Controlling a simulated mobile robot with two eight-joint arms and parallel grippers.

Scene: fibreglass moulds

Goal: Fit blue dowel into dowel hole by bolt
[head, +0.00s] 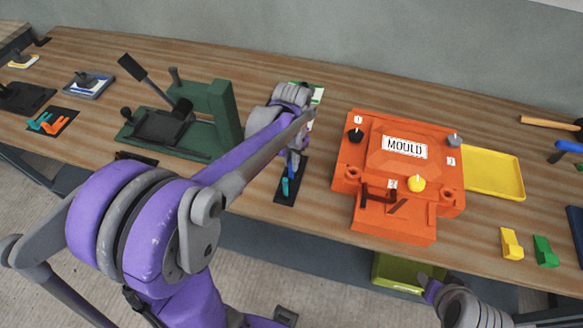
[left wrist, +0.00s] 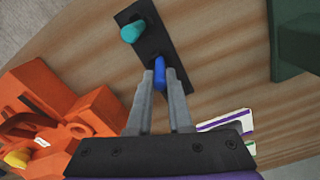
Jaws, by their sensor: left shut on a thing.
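The blue dowel (left wrist: 159,74) stands at one end of a black holder strip (left wrist: 150,43), between the fingertips of my left gripper (left wrist: 160,80), which is shut on it. In the head view, my left gripper (head: 293,158) is over the same strip (head: 290,187), and my arm hides part of it. A teal dowel (left wrist: 132,31) stands at the strip's other end. The orange mould (head: 400,205) is right of the strip, with black, grey and yellow knobs by numbered labels. I cannot make out the dowel hole. My right gripper (head: 432,288) is at the bottom right; its jaws are unclear.
A green press (head: 215,118) stands left of my left arm. A yellow tray (head: 495,172) lies right of the mould, with yellow (head: 511,244) and green (head: 545,251) blocks in front. A white card (head: 317,94) lies behind my gripper. Bare table separates the strip and mould.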

